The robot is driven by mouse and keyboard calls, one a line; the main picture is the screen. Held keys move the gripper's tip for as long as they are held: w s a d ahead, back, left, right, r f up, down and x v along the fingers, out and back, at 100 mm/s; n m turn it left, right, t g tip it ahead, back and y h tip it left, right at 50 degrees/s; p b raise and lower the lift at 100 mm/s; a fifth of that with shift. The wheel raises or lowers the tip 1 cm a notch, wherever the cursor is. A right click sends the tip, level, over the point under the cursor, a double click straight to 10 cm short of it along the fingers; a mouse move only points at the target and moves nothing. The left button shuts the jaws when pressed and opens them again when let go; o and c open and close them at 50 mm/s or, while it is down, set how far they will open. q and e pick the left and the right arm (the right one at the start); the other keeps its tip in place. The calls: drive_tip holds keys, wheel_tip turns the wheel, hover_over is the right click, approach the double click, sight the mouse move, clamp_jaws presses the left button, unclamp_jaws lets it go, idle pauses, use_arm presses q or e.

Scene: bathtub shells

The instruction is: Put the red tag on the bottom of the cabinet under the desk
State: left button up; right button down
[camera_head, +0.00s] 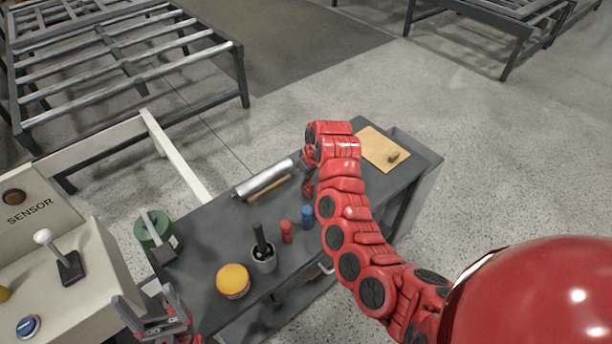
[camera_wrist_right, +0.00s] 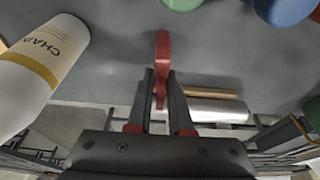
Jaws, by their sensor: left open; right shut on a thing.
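The red tag (camera_wrist_right: 162,50) is gripped between the fingertips of my right gripper (camera_wrist_right: 161,82) in the right wrist view, edge-on to the camera. In the head view my right gripper (camera_head: 308,180) is over the desk (camera_head: 209,246), near its back middle, partly hidden by my own arm. My left gripper (camera_head: 150,312) is open and empty at the desk's front left, low in the head view. The cabinet under the desk (camera_head: 287,316) shows only in part below the front edge; its bottom is mostly hidden.
On the desk are a yellow-lidded jar (camera_head: 233,281), a cup with a black-handled tool (camera_head: 263,260), red (camera_head: 286,232) and blue (camera_head: 307,217) items, a silver roll (camera_head: 266,178), a green container (camera_head: 160,234) and a wooden board (camera_head: 382,150). A CHAIN bottle (camera_wrist_right: 38,65) stands left in the wrist view.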

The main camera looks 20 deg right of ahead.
drive_tip(key=shift+f, duration=0.25)
drive_tip(key=c, duration=0.8)
unclamp_jaws()
